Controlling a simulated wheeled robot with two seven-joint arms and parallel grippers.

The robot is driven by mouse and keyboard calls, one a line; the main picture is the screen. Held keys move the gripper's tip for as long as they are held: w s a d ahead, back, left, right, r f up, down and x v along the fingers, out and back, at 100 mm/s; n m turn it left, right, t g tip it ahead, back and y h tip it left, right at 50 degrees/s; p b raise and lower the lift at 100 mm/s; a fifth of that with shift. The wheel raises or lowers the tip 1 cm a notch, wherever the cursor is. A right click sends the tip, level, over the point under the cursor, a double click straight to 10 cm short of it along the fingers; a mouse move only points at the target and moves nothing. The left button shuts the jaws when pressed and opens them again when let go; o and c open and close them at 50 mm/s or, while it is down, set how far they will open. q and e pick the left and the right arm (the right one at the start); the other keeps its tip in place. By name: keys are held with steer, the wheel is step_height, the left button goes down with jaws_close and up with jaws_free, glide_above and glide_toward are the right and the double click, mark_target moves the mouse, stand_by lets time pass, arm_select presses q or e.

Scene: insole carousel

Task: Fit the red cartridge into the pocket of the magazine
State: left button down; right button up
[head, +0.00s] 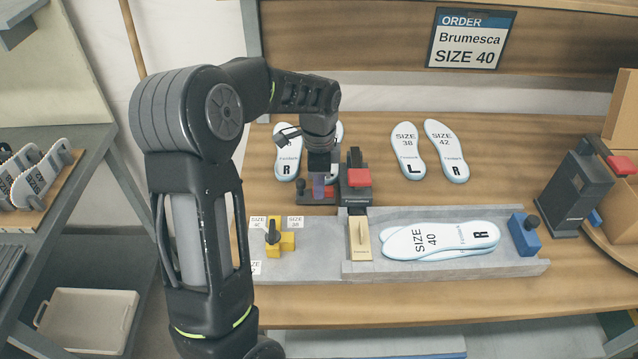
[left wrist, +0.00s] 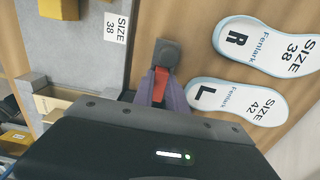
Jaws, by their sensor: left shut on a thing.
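My left gripper (head: 318,186) is low at the back of the bench, with its purple fingertips closed. In the left wrist view the fingers (left wrist: 160,90) are shut on a red piece (left wrist: 161,84), which I take for the red cartridge. In the head view red also shows beside the fingertips (head: 330,191), at a low dark base with a knob. The fingers hide most of the piece. My right gripper is not in view.
A grey tray (head: 400,272) along the front holds insoles (head: 440,240). A yellow block (head: 280,241) is at its left, a blue block (head: 525,238) at its right. Loose insoles (head: 408,150) lie behind. A dark tower (head: 576,185) stands at the right.

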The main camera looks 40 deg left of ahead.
arm_select(q)
steer(key=c, duration=1.3)
jaws_free()
steer(key=shift+o, duration=0.2)
step_height(320, 180, up, 8)
steer(key=shift+f+b, duration=0.1)
steer(key=shift+b, duration=0.3)
steer(key=shift+f, duration=0.1)
